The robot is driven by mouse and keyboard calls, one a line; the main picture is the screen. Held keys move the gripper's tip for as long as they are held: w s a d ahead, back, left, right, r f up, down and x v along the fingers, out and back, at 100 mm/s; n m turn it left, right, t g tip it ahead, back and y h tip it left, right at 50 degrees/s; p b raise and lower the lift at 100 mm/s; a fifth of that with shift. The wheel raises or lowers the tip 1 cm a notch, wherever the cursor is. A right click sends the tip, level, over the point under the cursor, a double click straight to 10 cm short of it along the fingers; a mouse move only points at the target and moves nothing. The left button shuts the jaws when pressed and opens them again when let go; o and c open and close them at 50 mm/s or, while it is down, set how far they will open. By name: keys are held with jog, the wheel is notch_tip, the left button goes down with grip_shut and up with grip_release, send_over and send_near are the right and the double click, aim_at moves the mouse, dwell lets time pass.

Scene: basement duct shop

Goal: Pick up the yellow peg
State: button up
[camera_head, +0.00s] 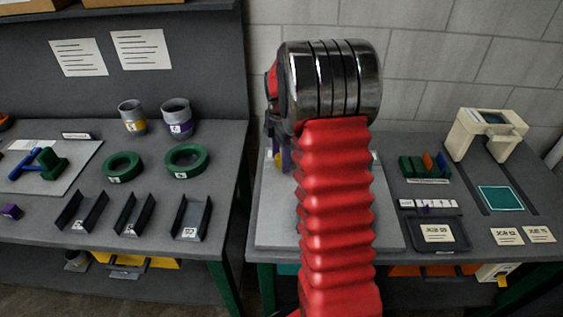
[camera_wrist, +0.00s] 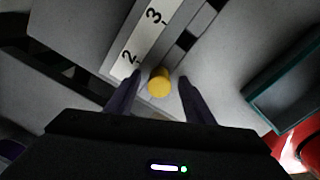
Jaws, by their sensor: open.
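The yellow peg (camera_wrist: 159,83) shows in the wrist view as a short round-ended piece, seen nearly from above. It lies between the two dark fingers of my gripper (camera_wrist: 155,92), which is open. I cannot tell whether either finger touches it. A white strip marked 2 and 3 (camera_wrist: 143,42) runs right beside the peg. In the head view, my arm hides most of the work spot, and a small bit of yellow (camera_head: 278,158) shows at the arm's left edge.
A teal-edged tray (camera_wrist: 290,85) is to the right in the wrist view. In the head view, green and orange blocks (camera_head: 424,166), a dark tray (camera_head: 459,246) and a cream machine (camera_head: 487,132) stand right of my arm. Green rings (camera_head: 186,161) and black channels (camera_head: 134,214) sit on the left bench.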

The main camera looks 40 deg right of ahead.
jog(key=shift+c, duration=0.2)
jog(key=c, duration=1.1)
